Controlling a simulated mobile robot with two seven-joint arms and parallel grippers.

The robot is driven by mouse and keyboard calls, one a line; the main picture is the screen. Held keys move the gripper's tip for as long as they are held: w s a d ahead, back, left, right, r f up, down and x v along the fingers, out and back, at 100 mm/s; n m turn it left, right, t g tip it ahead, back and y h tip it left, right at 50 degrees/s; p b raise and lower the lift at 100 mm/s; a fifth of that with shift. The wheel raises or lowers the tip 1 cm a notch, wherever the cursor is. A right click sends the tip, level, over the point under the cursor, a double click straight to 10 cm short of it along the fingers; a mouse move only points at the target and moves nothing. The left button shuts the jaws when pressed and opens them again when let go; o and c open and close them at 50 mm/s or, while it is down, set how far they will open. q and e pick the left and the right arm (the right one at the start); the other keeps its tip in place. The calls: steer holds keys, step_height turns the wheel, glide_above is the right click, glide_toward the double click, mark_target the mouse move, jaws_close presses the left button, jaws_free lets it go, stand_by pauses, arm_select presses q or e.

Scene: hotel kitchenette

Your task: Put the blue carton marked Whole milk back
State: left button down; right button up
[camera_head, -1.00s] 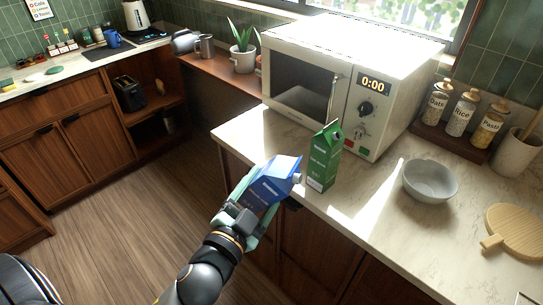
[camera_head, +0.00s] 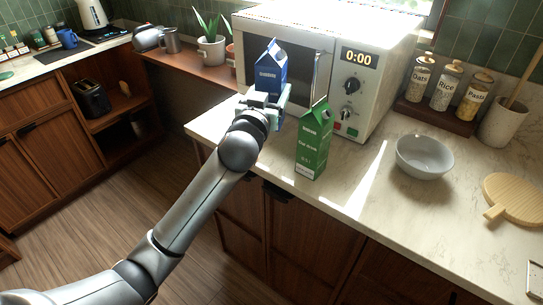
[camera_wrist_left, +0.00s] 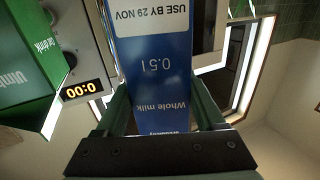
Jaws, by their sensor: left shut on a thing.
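The blue carton (camera_head: 271,66), marked Whole milk, is upright in front of the microwave's door in the head view. My left gripper (camera_head: 266,96) is shut on its lower part, with the arm reaching in from the lower left. The carton's base is hidden by the gripper, and it looks held above the counter. In the left wrist view the carton (camera_wrist_left: 152,60) stands between the two fingers of my left gripper (camera_wrist_left: 163,100), its print upside down: Whole milk, 0.5 l, USE BY 29 NOV. My right gripper is not in view.
A green carton (camera_head: 313,145) stands upright on the counter (camera_head: 345,205), right of my gripper. The microwave (camera_head: 385,65) stands behind. A grey bowl (camera_head: 424,158), a wooden board (camera_head: 516,198) and a rack of jars (camera_head: 446,85) are to the right. A plant (camera_head: 210,45) is at the left.

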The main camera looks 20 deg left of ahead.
arm_select(q)
steer(key=shift+w+f, duration=0.1)
steer(key=shift+w, duration=0.15)
step_height(320, 180, down, 9)
steer(key=shift+f+b, duration=0.15)
steer(key=shift+b, duration=0.5)
steer(key=shift+f, duration=0.2)
jaws_free()
